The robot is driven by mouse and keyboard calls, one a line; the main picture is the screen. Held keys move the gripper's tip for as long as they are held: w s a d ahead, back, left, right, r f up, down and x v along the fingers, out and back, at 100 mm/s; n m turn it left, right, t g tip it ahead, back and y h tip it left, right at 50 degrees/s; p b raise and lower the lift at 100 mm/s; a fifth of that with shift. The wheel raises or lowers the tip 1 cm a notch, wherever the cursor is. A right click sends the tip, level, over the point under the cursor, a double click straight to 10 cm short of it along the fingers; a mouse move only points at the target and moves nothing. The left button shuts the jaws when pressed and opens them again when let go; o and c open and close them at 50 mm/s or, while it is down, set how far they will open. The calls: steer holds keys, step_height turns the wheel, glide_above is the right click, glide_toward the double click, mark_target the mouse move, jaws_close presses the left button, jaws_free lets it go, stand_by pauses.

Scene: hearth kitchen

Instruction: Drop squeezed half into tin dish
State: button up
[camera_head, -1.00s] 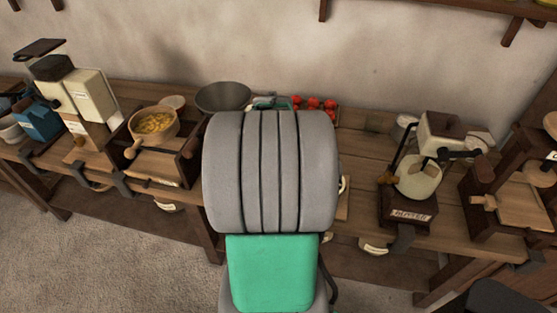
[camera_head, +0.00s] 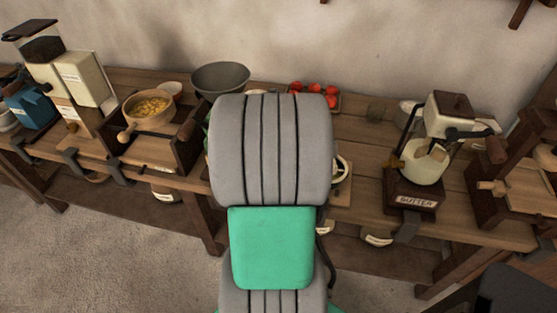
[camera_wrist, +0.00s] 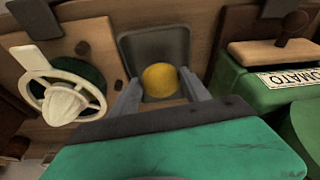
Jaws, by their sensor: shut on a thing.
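In the wrist view the squeezed half (camera_wrist: 160,80) shows as a yellow round piece between the two fingers of my gripper (camera_wrist: 160,88). My gripper is shut on it. The grey tin dish (camera_wrist: 152,46), with a squarish rim, lies behind and around the half in that view. The half overlaps the dish in the picture; the height between them is hard to tell. In the head view my own arm hides the gripper, the half and the dish.
A cream juicer (camera_wrist: 65,100) stands left of the dish. A green box labelled TOMATO (camera_wrist: 285,85) is close on the right. The head view shows a grey bowl (camera_head: 220,78), red tomatoes (camera_head: 313,96) and a butter churn (camera_head: 425,160) along the bench.

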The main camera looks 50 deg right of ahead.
steer(key=o, duration=1.6)
step_height(320, 180, up, 9)
steer(key=p, duration=0.6)
steer(key=shift+r, duration=0.1)
